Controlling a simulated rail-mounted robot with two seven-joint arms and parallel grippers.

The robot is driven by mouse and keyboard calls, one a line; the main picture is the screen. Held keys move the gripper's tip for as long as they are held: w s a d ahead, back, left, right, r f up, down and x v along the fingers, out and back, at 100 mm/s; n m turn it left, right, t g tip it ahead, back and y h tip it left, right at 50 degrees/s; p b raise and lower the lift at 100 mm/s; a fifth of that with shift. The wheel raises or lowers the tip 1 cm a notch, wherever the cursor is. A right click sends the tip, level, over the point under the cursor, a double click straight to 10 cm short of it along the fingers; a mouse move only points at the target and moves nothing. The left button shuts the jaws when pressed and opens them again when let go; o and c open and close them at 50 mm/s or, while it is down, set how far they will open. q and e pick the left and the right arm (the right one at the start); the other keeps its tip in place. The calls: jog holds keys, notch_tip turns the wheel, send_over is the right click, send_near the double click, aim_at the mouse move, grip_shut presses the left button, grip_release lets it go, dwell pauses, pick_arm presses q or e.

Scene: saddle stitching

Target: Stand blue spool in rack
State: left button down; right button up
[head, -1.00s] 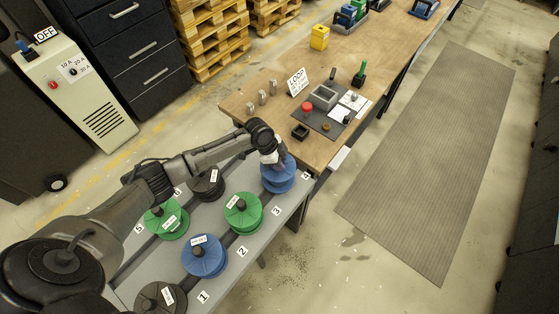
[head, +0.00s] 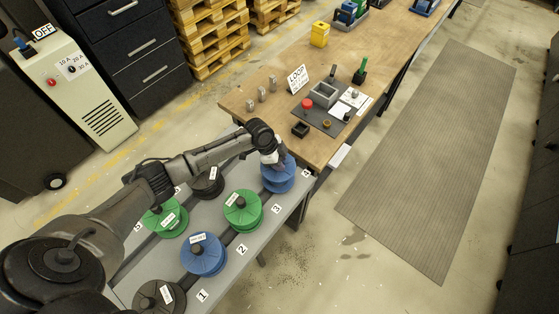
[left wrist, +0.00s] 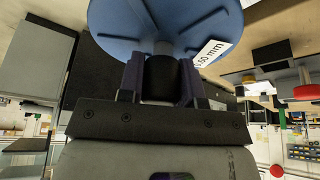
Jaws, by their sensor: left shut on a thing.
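A blue spool (head: 279,180) is at the far end of the grey rack (head: 229,257), by the number 4 label. My left gripper (head: 277,163) is over its top. In the left wrist view the gripper (left wrist: 162,78) is shut on the dark hub of the blue spool (left wrist: 165,22), whose white label reads 0.60 mm. The spool looks about upright; I cannot tell whether its underside touches the rack. My right gripper is not in view.
Other spools stand on the rack: a green one (head: 243,212), another blue one (head: 204,257), a black one (head: 160,297), and a second green one (head: 166,222). A wooden workbench (head: 240,105) with a dark fixture plate adjoins the rack's far end.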

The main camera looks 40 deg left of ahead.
pick_arm(q)
jog(key=shift+w+f+b, duration=0.1)
jog(key=shift+f+b, duration=0.25)
jog(key=shift+f, duration=0.2)
jog(key=c, duration=0.9)
grip_release()
jog(key=shift+o, duration=0.9)
jog(key=shift+f, duration=0.15)
jog(key=v, duration=1.4)
jog(key=shift+d, duration=0.15)
